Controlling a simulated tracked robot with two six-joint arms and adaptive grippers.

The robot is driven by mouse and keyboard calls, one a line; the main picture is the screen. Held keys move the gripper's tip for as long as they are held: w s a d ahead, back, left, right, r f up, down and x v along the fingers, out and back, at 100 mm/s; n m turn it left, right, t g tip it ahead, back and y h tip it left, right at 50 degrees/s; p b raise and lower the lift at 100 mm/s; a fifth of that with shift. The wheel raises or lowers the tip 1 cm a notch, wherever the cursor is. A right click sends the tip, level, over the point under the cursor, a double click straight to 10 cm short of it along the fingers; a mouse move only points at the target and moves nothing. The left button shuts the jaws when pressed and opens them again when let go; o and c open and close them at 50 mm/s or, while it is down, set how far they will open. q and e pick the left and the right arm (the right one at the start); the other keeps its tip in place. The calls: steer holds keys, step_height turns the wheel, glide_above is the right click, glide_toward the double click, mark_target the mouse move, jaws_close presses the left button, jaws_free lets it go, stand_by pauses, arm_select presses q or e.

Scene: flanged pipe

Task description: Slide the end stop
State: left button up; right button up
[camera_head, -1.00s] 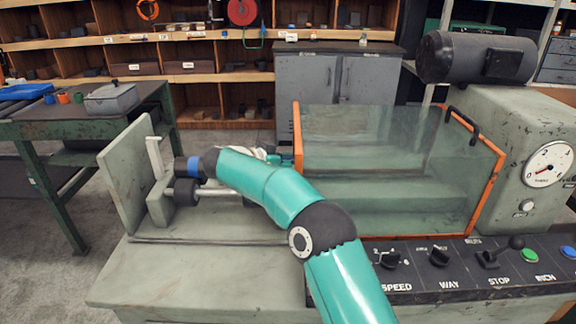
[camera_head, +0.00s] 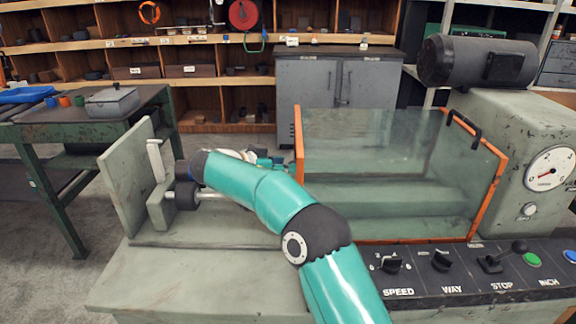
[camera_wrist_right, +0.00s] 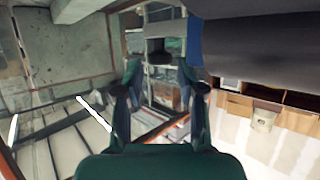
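At the left of the machine bed, in the head view, a grey block (camera_head: 160,206) stands beside an upright grey plate (camera_head: 128,185), with a dark roller (camera_head: 187,194) and a pale rod (camera_head: 212,194) at its right. I cannot tell for sure which part is the end stop. My right arm reaches over the bed and hides much of the rod. My right gripper (camera_wrist_right: 160,72) shows in the wrist view with its fingers apart and nothing between them. In the head view it is mostly hidden behind my forearm, near the guard's left edge. My left gripper is not in view.
An orange-framed clear guard (camera_head: 299,143) stands over the bed, right of my forearm. A control panel (camera_head: 470,272) with knobs and a lever is at front right. A gauge (camera_head: 548,168) sits at far right. The bed's front left (camera_head: 200,280) is clear.

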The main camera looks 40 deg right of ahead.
steer(key=v, duration=0.9)
steer(key=shift+a, duration=0.35)
steer(key=shift+s+r, duration=0.1)
steer(key=shift+r, duration=0.05)
